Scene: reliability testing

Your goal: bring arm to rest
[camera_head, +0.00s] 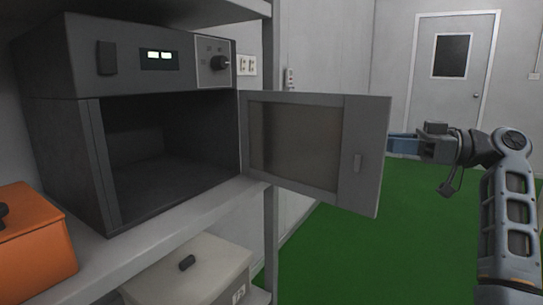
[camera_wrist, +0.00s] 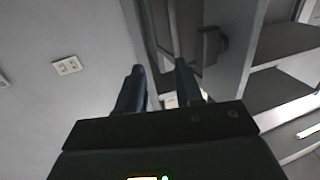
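My gripper (camera_head: 403,144) is just right of the oven door's free edge in the head view, at the end of my raised arm. The door may hide its fingertips there. In the wrist view its two dark fingers (camera_wrist: 159,67) stand apart with nothing between them. The dark grey oven (camera_head: 155,75) sits on a shelf at the left, its empty-looking chamber exposed. Its door (camera_head: 315,150) is swung wide open. I cannot tell whether gripper and door touch.
An orange case (camera_head: 40,245) stands at the left on the grey shelf (camera_head: 190,212). A pale box (camera_head: 200,270) is below. Green floor (camera_head: 390,240) lies clear behind the door. A closed room door (camera_head: 450,95) is at the back.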

